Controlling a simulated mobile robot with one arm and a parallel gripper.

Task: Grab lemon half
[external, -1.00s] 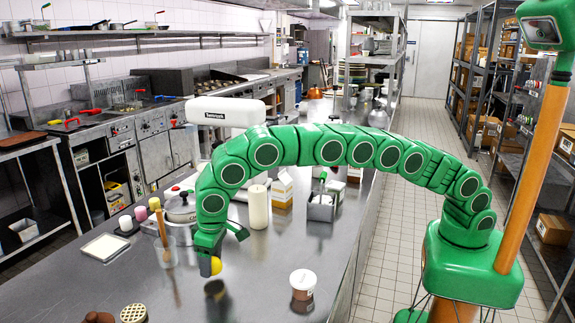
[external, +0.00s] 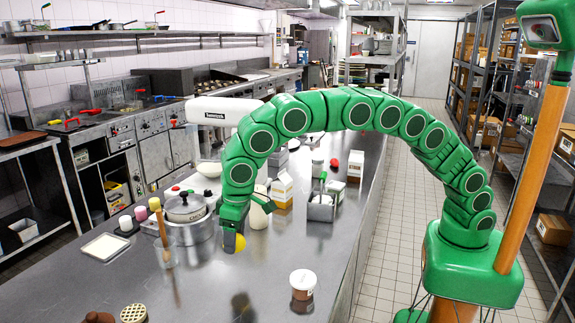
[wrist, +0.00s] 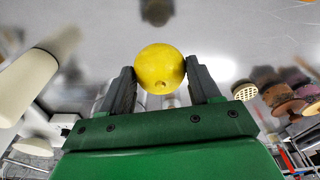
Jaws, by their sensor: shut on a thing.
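The lemon half (external: 239,243) is a small yellow rounded piece held at the tip of my gripper (external: 234,240). In the wrist view the lemon half (wrist: 160,68) sits between the two dark fingers of my gripper (wrist: 160,80), which are shut on it. A small dark spot shows on its near side. In the external view my gripper holds it above the steel counter (external: 200,285), with a dim reflection below. My gripper partly hides the lemon half in the external view.
A glass with a wooden tool (external: 162,225) is to the left. A white-lidded tub (external: 302,283) stands to the right. The front middle of the counter is clear.

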